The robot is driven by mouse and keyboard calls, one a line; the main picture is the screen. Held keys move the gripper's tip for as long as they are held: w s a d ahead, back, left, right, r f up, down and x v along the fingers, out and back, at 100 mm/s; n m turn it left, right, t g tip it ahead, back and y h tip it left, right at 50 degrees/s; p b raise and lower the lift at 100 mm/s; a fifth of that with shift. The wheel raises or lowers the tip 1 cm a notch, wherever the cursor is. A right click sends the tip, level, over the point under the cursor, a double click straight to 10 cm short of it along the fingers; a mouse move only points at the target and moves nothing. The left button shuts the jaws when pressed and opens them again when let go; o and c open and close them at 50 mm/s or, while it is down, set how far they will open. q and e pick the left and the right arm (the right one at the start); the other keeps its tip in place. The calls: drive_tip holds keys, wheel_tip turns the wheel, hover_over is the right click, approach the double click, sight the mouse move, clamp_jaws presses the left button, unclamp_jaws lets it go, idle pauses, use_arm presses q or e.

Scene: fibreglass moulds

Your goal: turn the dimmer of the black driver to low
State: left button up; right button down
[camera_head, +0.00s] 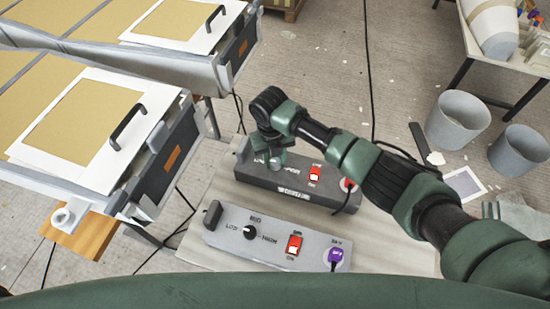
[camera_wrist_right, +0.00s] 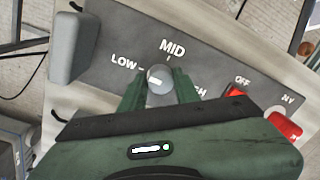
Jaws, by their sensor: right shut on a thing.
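The black driver (camera_head: 328,199) is a dark box on the bench, behind a light grey driver (camera_head: 218,234). In the wrist view the black driver's panel (camera_wrist_right: 215,57) reads LOW, MID and a partly covered HIGH around a round grey dimmer knob (camera_wrist_right: 160,77). My right gripper (camera_head: 275,158) is over the left part of the black driver. Its green fingers (camera_wrist_right: 160,92) are shut on the knob, one on each side. A pale mark on the knob lies toward its left; its exact setting is hard to tell. My left gripper is out of view.
The black driver has a red switch (camera_head: 314,172) and a red plug (camera_head: 349,184). The grey driver has its own black knob (camera_head: 250,232), red switch (camera_head: 294,244) and purple plug (camera_head: 336,255). Mould boxes (camera_head: 110,125) stand at left; grey buckets (camera_head: 457,121) stand at right.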

sight(274, 162)
idle(0.5)
drive_tip(key=c, duration=1)
unclamp_jaws()
drive_tip(key=shift+c, duration=0.2)
drive_tip(key=r, duration=0.4)
drive_tip(key=r+b, duration=0.1)
drive_tip(key=r, duration=0.3)
drive_tip(key=shift+s+a, duration=0.1)
drive_tip(key=shift+a, duration=0.1)
drive_tip(key=shift+f, duration=0.1)
